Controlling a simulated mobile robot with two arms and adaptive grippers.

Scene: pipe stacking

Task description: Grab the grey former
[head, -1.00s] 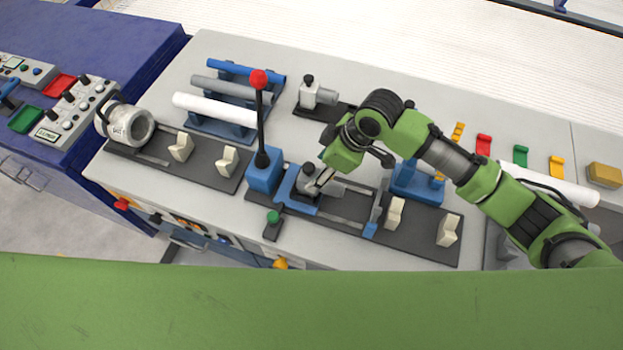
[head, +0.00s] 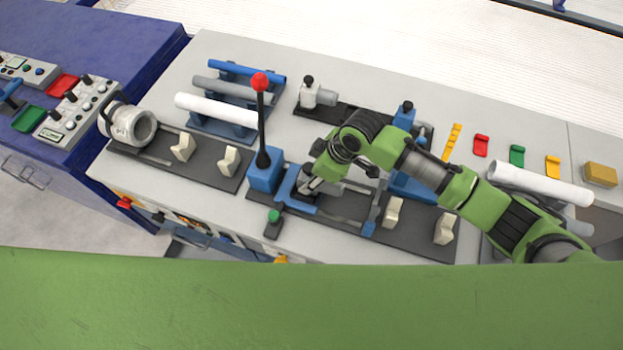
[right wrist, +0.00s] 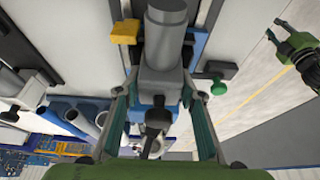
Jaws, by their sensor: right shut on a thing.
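The grey former (right wrist: 165,45), a grey block with a round grey cylinder and a black knob, sits in the blue-ended fixture (head: 302,203) in the middle of the bench. My right gripper (head: 312,186) is over it in the head view and hides much of it. In the right wrist view my right gripper's fingers (right wrist: 160,100) are on either side of the grey block, shut on it.
A red-knobbed lever (head: 260,120) stands just left of the gripper. A second grey block with a cylinder (head: 316,95) is on a black rail behind. Pipes (head: 215,108) lie on a blue rack at back left. Cream supports (head: 393,212) stand at right.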

